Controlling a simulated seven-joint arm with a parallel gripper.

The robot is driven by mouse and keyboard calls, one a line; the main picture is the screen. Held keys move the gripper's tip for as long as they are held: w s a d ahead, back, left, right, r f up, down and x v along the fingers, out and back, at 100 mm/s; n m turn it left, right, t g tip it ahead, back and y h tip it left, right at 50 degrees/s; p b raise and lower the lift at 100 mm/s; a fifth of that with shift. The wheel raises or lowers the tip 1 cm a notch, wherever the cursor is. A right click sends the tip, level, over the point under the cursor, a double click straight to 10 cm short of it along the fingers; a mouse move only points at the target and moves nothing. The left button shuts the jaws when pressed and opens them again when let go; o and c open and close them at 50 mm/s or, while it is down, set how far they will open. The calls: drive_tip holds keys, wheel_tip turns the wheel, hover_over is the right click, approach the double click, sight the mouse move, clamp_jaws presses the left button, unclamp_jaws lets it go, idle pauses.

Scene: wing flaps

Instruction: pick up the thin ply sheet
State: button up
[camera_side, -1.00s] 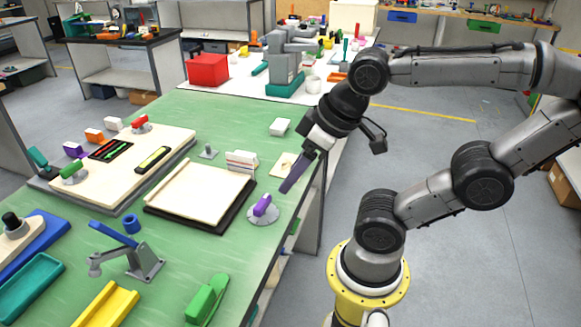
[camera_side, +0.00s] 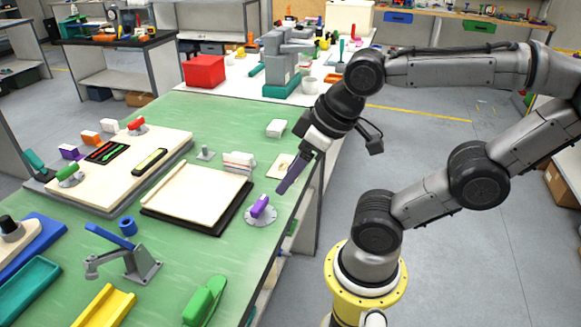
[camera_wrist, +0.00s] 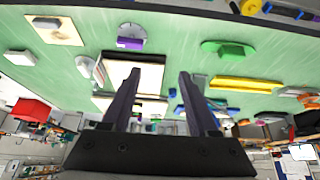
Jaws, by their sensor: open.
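A pale thin wooden sheet (camera_side: 195,192) lies flat on a dark base in the middle of the green table, with a strip along its left edge. A smaller pale sheet (camera_side: 280,166) lies near the table's right edge, partly behind my gripper, with a small object on it; it also seems to show in the wrist view (camera_wrist: 66,36). I cannot tell for sure which one is the ply sheet. My gripper (camera_side: 281,190) is above the table's right edge, apart from both. In the wrist view its two fingers (camera_wrist: 158,72) are spread with nothing held between them.
A purple flap on a round grey base (camera_side: 260,207) stands below my gripper. A white block stack (camera_side: 239,162) stands at the larger sheet's back edge. A blue lever on a grey stand (camera_side: 125,250) and a green block (camera_side: 205,300) are nearer the front. Bare green table lies between them.

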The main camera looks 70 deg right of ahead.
drive_tip(key=w+d+r+m, duration=0.2)
drive_tip(key=w+r+m, duration=0.2)
drive_tip(key=m, duration=0.1)
drive_tip(key=m+g, duration=0.6)
drive_tip(key=m, duration=0.7)
hover_over(288, 164)
drive_tip(key=s+a, duration=0.2)
drive_tip(key=s, duration=0.1)
wheel_tip(288, 164, down, 9)
drive_tip(key=f, duration=0.7)
drive_tip(key=shift+s+d+f, duration=0.1)
drive_tip(key=shift+s+d, duration=0.1)
drive_tip(key=shift+s+a+f, duration=0.1)
drive_tip(key=shift+f, duration=1.3)
drive_tip(key=shift+a+f, duration=0.1)
drive_tip(key=shift+f, duration=1.25)
